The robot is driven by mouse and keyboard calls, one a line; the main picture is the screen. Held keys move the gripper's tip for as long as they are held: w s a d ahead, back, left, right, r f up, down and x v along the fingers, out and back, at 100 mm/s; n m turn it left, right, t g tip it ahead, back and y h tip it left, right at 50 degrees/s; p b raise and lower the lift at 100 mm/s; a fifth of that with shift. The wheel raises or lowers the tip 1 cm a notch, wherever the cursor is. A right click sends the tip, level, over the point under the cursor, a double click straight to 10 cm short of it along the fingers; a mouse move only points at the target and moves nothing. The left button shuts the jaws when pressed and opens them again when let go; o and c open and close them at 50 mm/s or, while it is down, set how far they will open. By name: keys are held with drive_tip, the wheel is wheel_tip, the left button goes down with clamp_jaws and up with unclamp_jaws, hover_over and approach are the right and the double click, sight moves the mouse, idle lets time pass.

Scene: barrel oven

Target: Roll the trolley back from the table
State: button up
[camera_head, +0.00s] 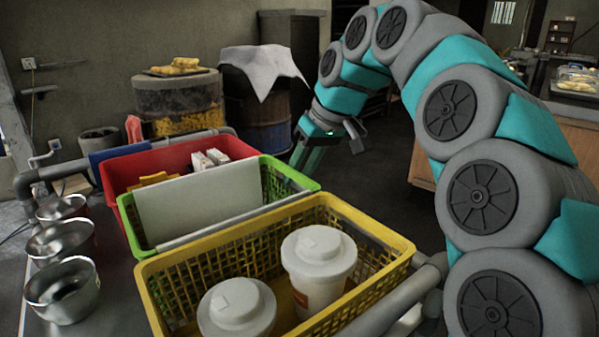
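The trolley shows a grey tubular rail (400,300) along its right side. It carries a yellow basket (380,232) in front, a green one (290,178) behind it and a red one (175,155) farther back. My gripper (306,160) hangs beyond the back right of the red and green baskets, teal fingers pointing down. Its fingertips are partly hidden behind the baskets, and I cannot tell whether it touches the rail. Which surface is the table is unclear; a wooden counter (565,135) stands at the right.
Several metal bowls (62,290) stand on the grey surface at the left. A barrel with yellow food (180,98) and a cloth-covered blue barrel (262,115) stand near the back wall. Dark floor (385,165) is open between the blue barrel and the counter.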

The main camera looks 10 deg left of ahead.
clamp_jaws()
idle(1.0)
